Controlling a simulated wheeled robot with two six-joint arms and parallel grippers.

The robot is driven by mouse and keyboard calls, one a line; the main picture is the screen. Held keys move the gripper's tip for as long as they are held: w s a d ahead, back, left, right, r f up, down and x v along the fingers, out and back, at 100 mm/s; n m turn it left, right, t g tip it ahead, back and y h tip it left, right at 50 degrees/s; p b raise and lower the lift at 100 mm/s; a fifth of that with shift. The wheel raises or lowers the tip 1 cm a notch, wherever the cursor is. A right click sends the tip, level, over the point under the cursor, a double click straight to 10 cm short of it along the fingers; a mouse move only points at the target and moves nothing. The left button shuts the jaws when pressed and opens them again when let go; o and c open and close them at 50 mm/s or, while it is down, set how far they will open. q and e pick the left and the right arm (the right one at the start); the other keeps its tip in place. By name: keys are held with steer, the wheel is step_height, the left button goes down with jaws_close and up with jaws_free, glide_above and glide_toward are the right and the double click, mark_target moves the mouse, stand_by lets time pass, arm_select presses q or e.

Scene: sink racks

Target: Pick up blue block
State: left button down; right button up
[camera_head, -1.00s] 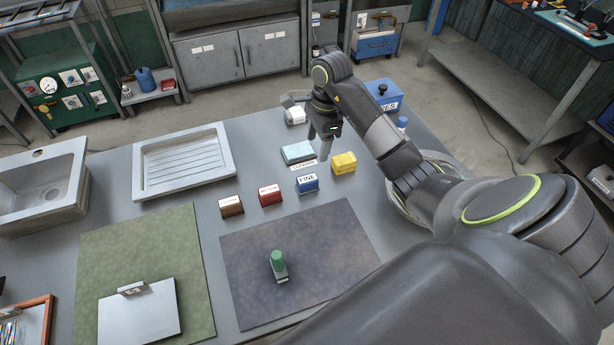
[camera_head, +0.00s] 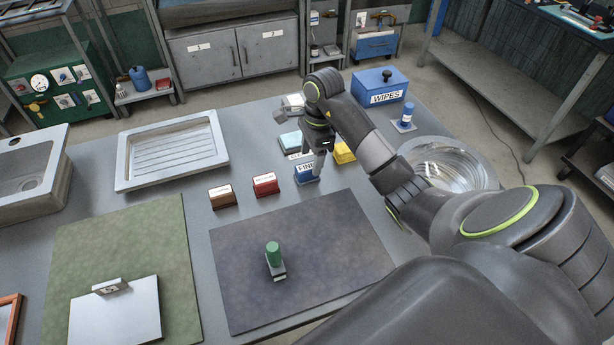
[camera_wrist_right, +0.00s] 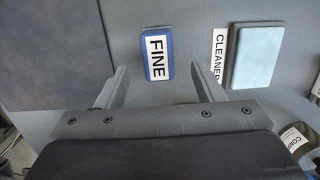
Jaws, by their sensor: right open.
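The blue block (camera_head: 307,178), with a white label reading FINE, stands on the grey table. My right gripper (camera_head: 314,168) is open right at it in the head view and partly covers it. In the right wrist view the blue block (camera_wrist_right: 158,54) lies between the lines of the two open fingers (camera_wrist_right: 162,82), a little beyond their tips and nearer the left finger. Nothing is held. My left gripper is not in view.
A red block (camera_head: 265,185) and a brown block (camera_head: 222,196) stand to the left. A yellow block (camera_head: 343,153) is close on the right, partly hidden by my arm. A light-blue pad (camera_wrist_right: 257,56) with a CLEANER label lies nearby. A glass bowl (camera_head: 452,165) stands at right.

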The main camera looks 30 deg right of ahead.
mark_target(307, 166)
steer(key=f+b, duration=0.1)
steer(key=a+f+b, duration=0.1)
steer(key=f, duration=0.1)
steer(key=shift+a+f, duration=0.1)
steer(key=shift+f, duration=0.2)
steer(key=shift+w+f+p, duration=0.1)
steer(key=shift+f+p, duration=0.2)
steer(key=shift+f, duration=0.3)
steer(key=c, duration=1.1)
steer(key=shift+r, duration=0.15)
